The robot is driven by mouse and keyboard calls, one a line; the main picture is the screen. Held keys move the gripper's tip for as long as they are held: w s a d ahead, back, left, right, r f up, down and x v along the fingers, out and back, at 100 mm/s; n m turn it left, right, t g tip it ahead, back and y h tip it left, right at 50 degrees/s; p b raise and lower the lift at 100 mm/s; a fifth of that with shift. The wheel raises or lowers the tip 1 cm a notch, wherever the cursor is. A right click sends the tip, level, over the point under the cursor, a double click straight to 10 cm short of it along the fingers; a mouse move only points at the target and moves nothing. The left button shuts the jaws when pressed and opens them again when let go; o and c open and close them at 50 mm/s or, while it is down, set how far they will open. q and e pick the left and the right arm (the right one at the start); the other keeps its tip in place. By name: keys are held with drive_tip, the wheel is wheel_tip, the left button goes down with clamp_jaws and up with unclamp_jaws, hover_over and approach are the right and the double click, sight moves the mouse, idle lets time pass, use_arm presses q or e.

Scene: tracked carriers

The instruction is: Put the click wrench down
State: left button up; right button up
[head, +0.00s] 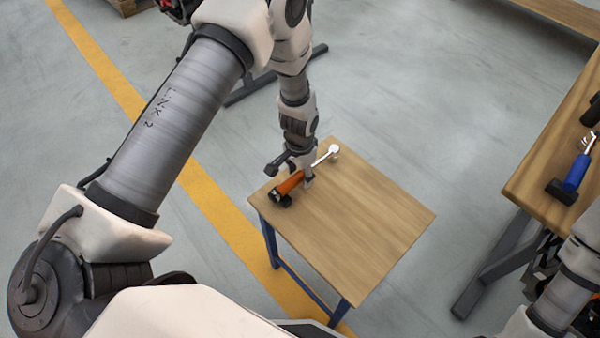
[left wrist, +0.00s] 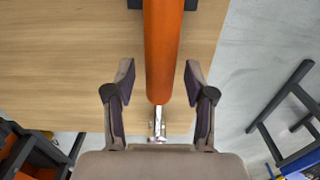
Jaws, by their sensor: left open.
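The click wrench (head: 291,183) has an orange handle with a black end and a silver shaft and head. In the head view it lies across the far left part of the small wooden table (head: 365,220). In the left wrist view its orange handle (left wrist: 163,45) runs down the middle, with the silver part below it. My left gripper (head: 296,174) is over the wrench. Its fingers (left wrist: 160,75) are spread on both sides of the handle, with a gap on each side. My right gripper is out of view.
A larger wooden bench (head: 540,175) stands at the right, with a blue-handled tool (head: 577,172) on it. The near and right parts of the small table are bare. A yellow line (head: 215,210) crosses the grey floor left of the table.

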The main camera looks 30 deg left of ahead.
use_arm(q)
wheel_tip(320, 180, up, 12)
drive_tip(key=shift+s+f, duration=0.1)
drive_tip(key=shift+f, duration=0.05)
idle(0.5)
